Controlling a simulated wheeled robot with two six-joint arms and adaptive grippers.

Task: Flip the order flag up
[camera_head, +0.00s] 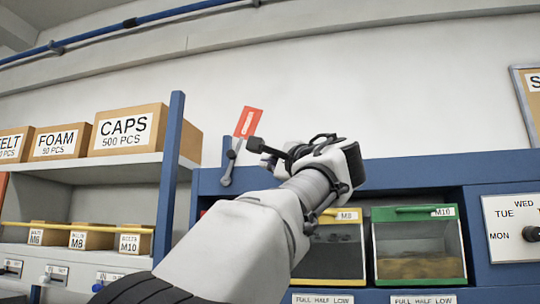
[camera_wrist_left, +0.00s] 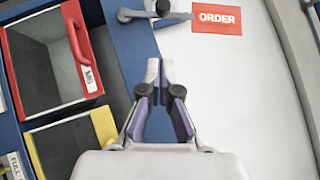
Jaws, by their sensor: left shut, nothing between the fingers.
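The order flag (camera_head: 248,122) is a red plate on a grey arm. In the head view it stands up above the blue rack's top edge, leaning slightly right, against the white wall. In the left wrist view the flag (camera_wrist_left: 217,19) reads "ORDER" and its arm runs to a grey pivot (camera_wrist_left: 132,14) at the rack's edge. My left gripper (camera_head: 256,146) is shut and empty, just right of the flag's arm in the head view. In the left wrist view the fingertips (camera_wrist_left: 160,66) are apart from the flag. My right gripper is not in view.
Bins with a yellow rim (camera_head: 341,216) and a green rim (camera_head: 404,212) sit in the blue rack (camera_head: 410,172). A shelf (camera_head: 75,166) with boxes stands left, its blue post (camera_head: 172,160) near the flag. The wall (camera_head: 330,95) above is clear.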

